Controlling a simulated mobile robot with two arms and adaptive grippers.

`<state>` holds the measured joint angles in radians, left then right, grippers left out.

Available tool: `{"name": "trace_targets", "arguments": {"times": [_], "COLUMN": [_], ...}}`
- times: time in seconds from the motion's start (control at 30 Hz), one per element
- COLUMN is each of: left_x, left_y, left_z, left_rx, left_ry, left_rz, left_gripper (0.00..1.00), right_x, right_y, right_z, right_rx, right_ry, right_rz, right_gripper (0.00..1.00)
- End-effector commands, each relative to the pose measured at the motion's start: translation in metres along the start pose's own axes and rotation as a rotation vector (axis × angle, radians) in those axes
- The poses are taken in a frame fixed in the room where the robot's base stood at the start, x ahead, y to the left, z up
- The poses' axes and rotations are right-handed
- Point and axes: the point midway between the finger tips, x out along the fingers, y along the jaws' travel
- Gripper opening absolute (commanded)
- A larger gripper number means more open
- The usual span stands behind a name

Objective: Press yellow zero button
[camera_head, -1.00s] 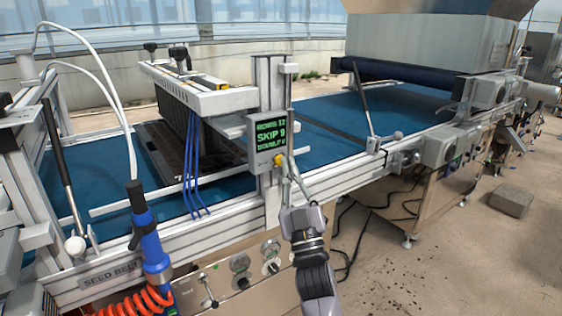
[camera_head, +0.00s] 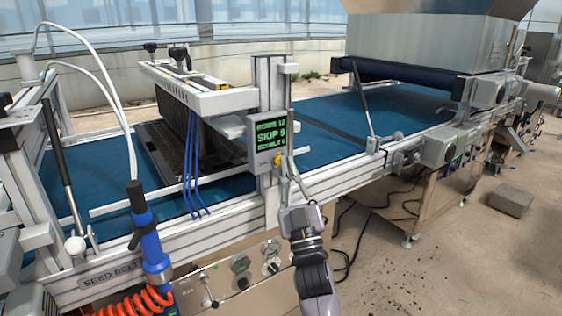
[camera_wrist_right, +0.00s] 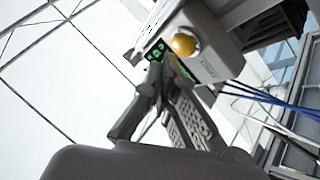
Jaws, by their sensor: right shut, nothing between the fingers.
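The round yellow button (camera_head: 278,160) sits on the lower right of a small grey display box (camera_head: 256,152) with green text on a dark screen. The box is fixed to an upright metal post. My right gripper (camera_head: 285,162) is shut and empty, with its fingertips close beside the button. My left gripper is not in view.
The blue belt (camera_head: 330,112) runs behind the post. A dark seed tray (camera_head: 168,150) lies under the white cross-beam. Blue tubes (camera_head: 192,165) hang left of the display. A blue tool with an orange hose (camera_head: 150,245) stands at the front left. Knobs (camera_head: 241,264) line the panel below.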

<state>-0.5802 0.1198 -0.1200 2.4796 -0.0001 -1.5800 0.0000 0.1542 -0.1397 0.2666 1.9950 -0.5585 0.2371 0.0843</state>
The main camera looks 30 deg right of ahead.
Motion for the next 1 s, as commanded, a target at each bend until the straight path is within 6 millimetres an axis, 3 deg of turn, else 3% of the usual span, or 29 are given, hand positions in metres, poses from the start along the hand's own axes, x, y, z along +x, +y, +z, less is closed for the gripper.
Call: {"name": "trace_targets", "arguments": {"times": [1.0], "left_x": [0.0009], "left_y": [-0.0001], "left_z": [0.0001], "left_rx": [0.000], "left_ry": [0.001], "left_rz": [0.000], "left_gripper": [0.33], "right_x": [0.0076], "right_y": [-0.0055], "right_z": [0.0054], "right_rx": [0.000], "right_ry": [0.000], "right_rz": [0.000], "right_gripper": [0.00]}}
